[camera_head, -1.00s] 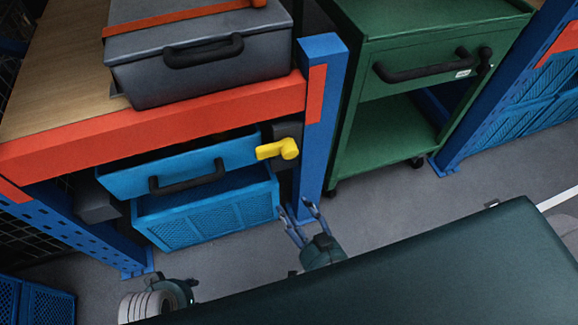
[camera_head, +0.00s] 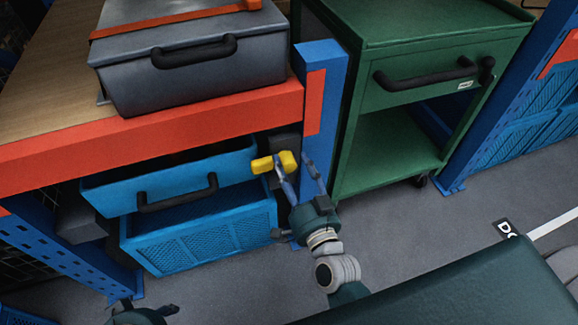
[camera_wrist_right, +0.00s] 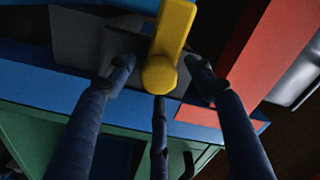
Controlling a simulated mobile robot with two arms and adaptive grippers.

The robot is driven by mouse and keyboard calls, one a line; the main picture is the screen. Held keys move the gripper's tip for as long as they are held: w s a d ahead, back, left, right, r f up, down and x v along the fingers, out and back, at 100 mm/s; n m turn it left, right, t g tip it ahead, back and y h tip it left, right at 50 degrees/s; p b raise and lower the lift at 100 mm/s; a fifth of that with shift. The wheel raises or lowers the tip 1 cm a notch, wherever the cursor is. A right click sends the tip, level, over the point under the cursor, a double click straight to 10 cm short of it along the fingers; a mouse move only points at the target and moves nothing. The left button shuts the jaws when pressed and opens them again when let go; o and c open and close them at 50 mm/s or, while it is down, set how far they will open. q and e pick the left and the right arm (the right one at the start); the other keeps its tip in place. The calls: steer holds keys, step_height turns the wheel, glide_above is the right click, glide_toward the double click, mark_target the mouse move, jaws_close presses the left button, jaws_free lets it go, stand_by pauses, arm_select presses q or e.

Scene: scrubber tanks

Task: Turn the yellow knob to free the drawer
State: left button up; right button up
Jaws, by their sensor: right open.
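The yellow knob (camera_head: 272,163) sits on a dark block at the right end of the blue drawer (camera_head: 110,195), under the orange beam. Its lever points left in the head view. My right gripper (camera_head: 293,164) is open at the knob, one finger in front of it and one to its right. In the right wrist view the knob (camera_wrist_right: 172,40) lies between the spread fingers of the right gripper (camera_wrist_right: 158,66); contact cannot be told. The drawer has a black handle (camera_head: 178,198). My left gripper (camera_head: 142,314) is partly cut off at the bottom edge.
A blue post (camera_head: 318,110) stands right beside my right gripper. A green cart (camera_head: 425,90) is to its right. A grey case (camera_head: 200,80) lies on the wooden top above the orange beam (camera_head: 150,138). A blue crate (camera_head: 205,235) is below the drawer. Floor is free in front.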

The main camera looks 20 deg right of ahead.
steer(key=shift+w, duration=0.6)
jaws_close()
